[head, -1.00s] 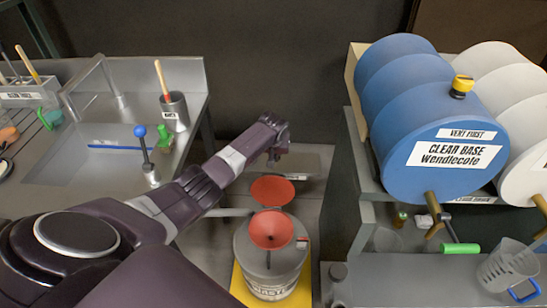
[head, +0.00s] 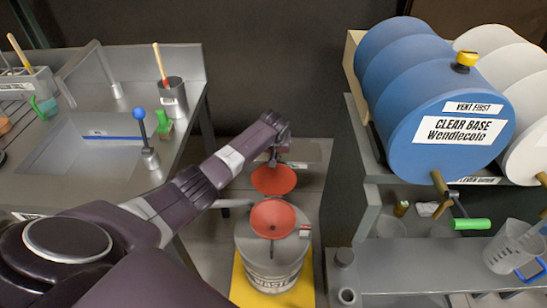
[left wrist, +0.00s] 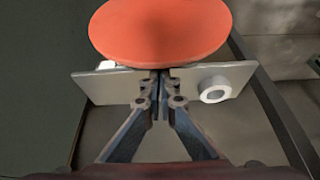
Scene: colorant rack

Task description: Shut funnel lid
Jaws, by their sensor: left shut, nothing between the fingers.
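The red funnel (head: 272,217) sits on top of the grey waste drum (head: 272,262). Its round red lid (head: 274,180) stands open, raised at the funnel's far side. My left gripper (head: 273,162) is at the lid's far edge, its tips partly hidden there. In the left wrist view the lid (left wrist: 160,32) fills the top middle, and my left gripper (left wrist: 158,80) is shut and empty just below its edge. I cannot tell whether the fingers touch the lid. My right gripper is not in view.
The sink bench (head: 85,160) is on the left, with a brush in a metal cup (head: 172,97). Blue (head: 430,110) and white drums lie on the right-hand rack, above a clear jug (head: 510,248). A yellow mat (head: 300,290) lies under the waste drum.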

